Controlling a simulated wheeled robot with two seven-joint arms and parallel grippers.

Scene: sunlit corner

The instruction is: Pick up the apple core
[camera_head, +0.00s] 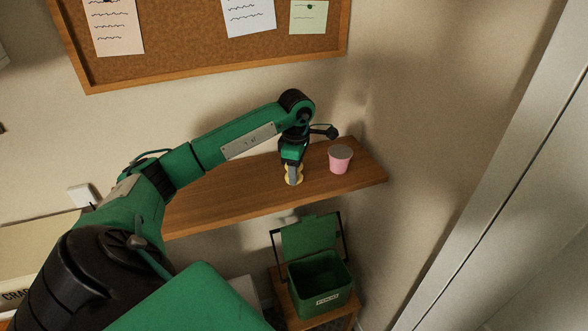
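The apple core (299,180), small and pale yellow, stands on the wooden shelf (230,193) towards its right part. My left gripper (293,175) points down right at the core, and its dark fingers cover part of it. Yellow shows at the edges of the fingers. I cannot tell whether the fingers are closed on the core or still apart around it. The core seems to be at shelf level. My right gripper is not in view.
A pink cup (340,160) stands on the shelf just right of my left gripper. Below, a green bin (320,285) with its lid raised stands on a small wooden stand. A corkboard (200,45) hangs on the wall above.

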